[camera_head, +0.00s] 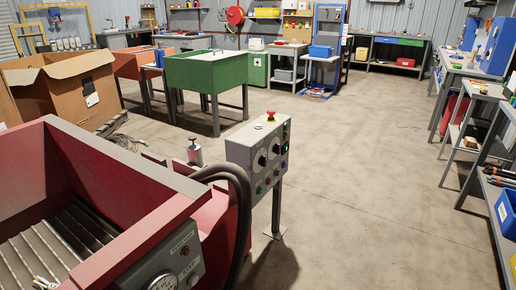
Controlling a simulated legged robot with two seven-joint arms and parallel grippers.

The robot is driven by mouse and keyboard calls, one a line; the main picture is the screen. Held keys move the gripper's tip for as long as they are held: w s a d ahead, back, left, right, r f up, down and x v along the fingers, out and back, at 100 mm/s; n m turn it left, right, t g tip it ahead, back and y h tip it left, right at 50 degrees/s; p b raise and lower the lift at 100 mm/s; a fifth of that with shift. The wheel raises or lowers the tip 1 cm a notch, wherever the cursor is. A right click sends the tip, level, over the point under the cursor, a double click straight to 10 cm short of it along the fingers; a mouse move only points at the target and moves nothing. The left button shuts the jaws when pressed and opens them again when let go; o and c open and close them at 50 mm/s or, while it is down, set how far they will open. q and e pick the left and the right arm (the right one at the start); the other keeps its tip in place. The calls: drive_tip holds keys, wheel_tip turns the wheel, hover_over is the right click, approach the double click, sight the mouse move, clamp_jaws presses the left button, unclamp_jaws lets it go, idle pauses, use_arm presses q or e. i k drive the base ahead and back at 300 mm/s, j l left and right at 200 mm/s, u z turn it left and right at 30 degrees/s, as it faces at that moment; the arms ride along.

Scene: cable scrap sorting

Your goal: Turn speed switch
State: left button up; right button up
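A grey control box (257,148) stands on a post just right of the red machine. Its face has two round dark dials or knobs (262,161), several small coloured buttons, and a red mushroom button (271,115) on top. A second grey panel (168,268) is on the front of the red machine at the bottom, with a round white-faced dial (163,283) cut by the frame edge. The labels are too small to read, so I cannot tell which control is the speed switch. Neither of my grippers is in view.
The red machine (150,205) with an open slatted hopper fills the lower left; dark hoses (240,190) curve beside it. A cardboard box (75,95) and a green bin (211,75) stand behind. Shelves (490,130) line the right. The central floor (365,180) is clear.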

sight(262, 161)
drive_tip(key=i+l+u, duration=0.1)
drive_tip(key=u, duration=0.25)
drive_tip(key=i+l+u, duration=0.1)
drive_tip(key=l+u, duration=0.2)
drive_tip(key=i+l+u, duration=0.1)
drive_tip(key=u, duration=0.25)
drive_tip(key=l, duration=0.1)
